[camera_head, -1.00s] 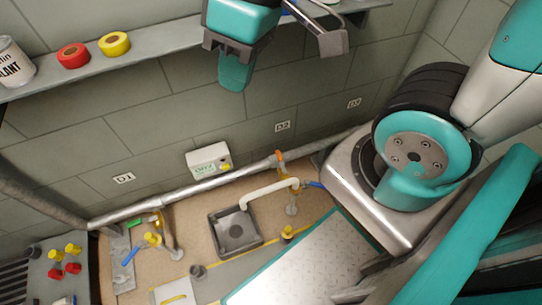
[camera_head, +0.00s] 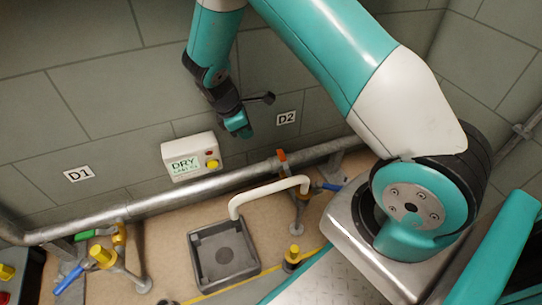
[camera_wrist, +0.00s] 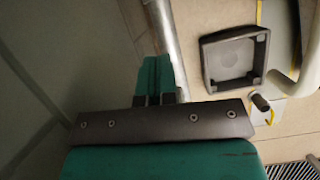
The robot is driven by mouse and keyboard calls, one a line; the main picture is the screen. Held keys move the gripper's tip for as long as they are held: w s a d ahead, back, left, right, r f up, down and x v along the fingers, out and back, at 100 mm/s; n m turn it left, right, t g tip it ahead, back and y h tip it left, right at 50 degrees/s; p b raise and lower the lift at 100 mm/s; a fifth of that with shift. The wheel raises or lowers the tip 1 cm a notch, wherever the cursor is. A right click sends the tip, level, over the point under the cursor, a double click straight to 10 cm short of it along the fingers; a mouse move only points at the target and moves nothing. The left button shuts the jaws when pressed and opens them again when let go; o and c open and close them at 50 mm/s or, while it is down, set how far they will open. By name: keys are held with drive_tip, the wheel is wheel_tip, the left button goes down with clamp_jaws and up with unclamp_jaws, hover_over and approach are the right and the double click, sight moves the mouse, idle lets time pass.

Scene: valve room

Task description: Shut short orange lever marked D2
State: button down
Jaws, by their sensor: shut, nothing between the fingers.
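The short orange lever (camera_head: 281,155) stands up from the grey wall pipe (camera_head: 190,193), just below the D2 label (camera_head: 286,118). My gripper (camera_head: 240,130) is shut and empty. In the head view it appears above the pipe, up and left of the lever, between the white DRY box and the D2 label. It looks apart from the lever. In the wrist view the teal fingers (camera_wrist: 156,72) are together beside the pipe (camera_wrist: 166,32); I cannot make out the orange lever there.
The white DRY box (camera_head: 190,157) is on the wall left of my gripper. A curved white pipe (camera_head: 270,190), a blue lever (camera_head: 330,187) and a dark square tray (camera_head: 197,272) are below. Green, yellow and blue fittings sit under the D1 label (camera_head: 79,173).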

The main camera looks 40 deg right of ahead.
sight(284, 162)
drive_tip(key=shift+w+f+n, duration=0.15)
drive_tip(key=shift+f+n, duration=0.15)
drive_tip(key=shift+f, duration=0.35)
drive_tip(key=b+x, duration=0.7)
drive_tip(key=x, duration=0.4)
drive_tip(key=shift+d, duration=0.1)
drive_tip(key=shift+s+d+r+b, duration=0.15)
drive_tip(key=shift+s+d+b, duration=0.1)
drive_tip(key=shift+d+b, duration=0.3)
drive_tip(key=shift+s+d+r+b, duration=0.15)
drive_tip(key=shift+s+d+b, duration=0.15)
drive_tip(key=shift+d, duration=0.35)
drive_tip(key=shift+s+d+r, duration=0.2)
drive_tip(key=shift+d, duration=0.3)
drive_tip(key=shift+r, duration=0.1)
drive_tip(key=shift+d+p, duration=0.15)
drive_tip(key=shift+p, duration=0.15)
drive_tip(key=shift+d+m, duration=0.1)
drive_tip(key=shift+m, duration=0.3)
